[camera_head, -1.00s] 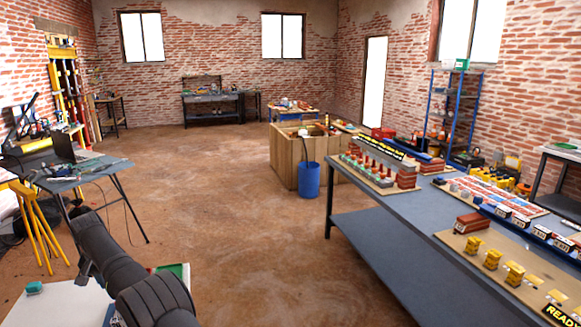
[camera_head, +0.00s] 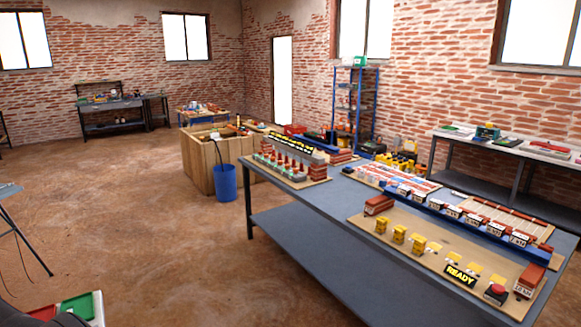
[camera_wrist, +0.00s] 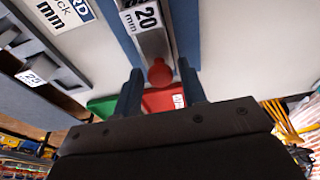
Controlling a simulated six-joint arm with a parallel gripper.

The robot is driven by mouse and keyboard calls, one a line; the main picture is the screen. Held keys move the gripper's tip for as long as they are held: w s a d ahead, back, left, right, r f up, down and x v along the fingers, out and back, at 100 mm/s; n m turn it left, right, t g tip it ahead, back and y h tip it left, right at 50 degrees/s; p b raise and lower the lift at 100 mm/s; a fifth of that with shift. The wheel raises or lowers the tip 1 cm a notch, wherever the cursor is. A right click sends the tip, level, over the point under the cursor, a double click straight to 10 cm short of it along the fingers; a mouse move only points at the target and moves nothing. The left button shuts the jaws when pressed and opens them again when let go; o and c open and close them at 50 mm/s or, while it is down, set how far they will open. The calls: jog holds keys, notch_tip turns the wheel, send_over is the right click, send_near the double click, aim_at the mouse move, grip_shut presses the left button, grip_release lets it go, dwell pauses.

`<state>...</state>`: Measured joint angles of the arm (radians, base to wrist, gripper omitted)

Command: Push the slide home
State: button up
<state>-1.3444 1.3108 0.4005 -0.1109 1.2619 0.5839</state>
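In the wrist view, a grey metal slide (camera_wrist: 150,38) with a "20 mm" label lies in a channel between blue-grey sides. A round red knob (camera_wrist: 160,75) is at its near end. My gripper (camera_wrist: 161,70) is open, its two dark fingers apart on either side of the knob. Gaps show between knob and fingers; whether either finger touches it I cannot tell. The gripper is not visible in the head view, and I cannot identify the slide there.
Red and green trays (camera_head: 75,308) show at the lower left. The long workbench (camera_head: 300,222) on the right carries model boards and a "READY" sign (camera_head: 460,275). A blue bin (camera_head: 225,182) stands on the floor by a wooden crate (camera_head: 198,165). Open floor lies left of the bench.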

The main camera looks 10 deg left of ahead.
jog(key=shift+c, duration=0.5)
jog(key=c, duration=0.6)
jog(key=shift+s+d+r, duration=0.1)
jog(key=shift+s+d, duration=1.4)
jog(key=o, duration=0.7)
